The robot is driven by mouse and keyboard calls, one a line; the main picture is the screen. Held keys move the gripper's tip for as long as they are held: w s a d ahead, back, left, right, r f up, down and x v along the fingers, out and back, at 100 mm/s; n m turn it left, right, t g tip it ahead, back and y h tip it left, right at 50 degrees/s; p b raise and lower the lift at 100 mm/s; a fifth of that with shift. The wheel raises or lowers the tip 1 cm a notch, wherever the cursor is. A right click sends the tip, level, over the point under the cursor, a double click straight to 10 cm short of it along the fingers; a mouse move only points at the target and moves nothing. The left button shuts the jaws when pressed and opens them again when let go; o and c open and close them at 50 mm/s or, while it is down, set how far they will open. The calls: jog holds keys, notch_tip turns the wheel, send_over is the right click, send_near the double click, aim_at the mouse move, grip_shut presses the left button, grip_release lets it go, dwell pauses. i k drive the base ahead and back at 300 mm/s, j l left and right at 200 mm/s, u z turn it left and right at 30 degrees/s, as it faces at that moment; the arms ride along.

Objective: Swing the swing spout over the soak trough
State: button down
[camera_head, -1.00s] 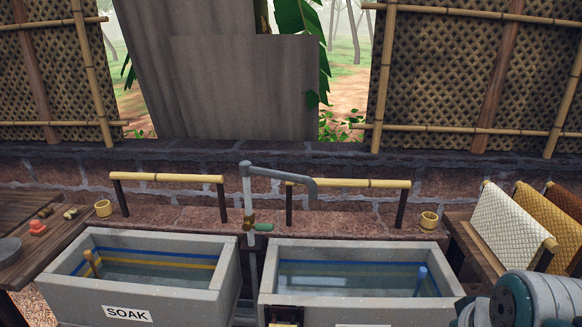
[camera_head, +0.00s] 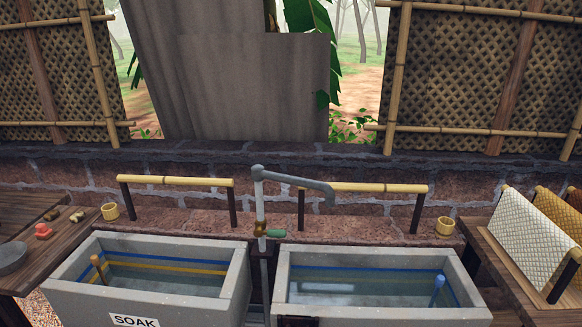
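The grey swing spout (camera_head: 294,180) sits on an upright pipe (camera_head: 260,212) between two stone troughs. Its arm points right, with its down-turned end above the back edge of the right trough. A brass tap with a green handle (camera_head: 276,233) is on the pipe below the spout. The soak trough (camera_head: 62,296), labelled SOAK, is on the left and holds water, with a yellow and a blue line inside and a wooden peg at its left. The right trough (camera_head: 468,293) also holds water and has a blue peg. My gripper is not in view.
Bamboo rails (camera_head: 176,181) stand behind both troughs. A wooden table (camera_head: 22,232) with small items is at the left, and a rack with hanging sheets (camera_head: 528,232) is at the right. A brick wall (camera_head: 75,175) runs along the back.

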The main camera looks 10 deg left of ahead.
aim_at(258, 173)
jog(key=i+j+u, duration=0.15)
jog(key=i+j, duration=0.15)
jog(key=j, duration=0.15)
jog(key=i+j+u, duration=0.15)
jog(key=i+j, duration=0.2)
jog(key=j, duration=0.1)
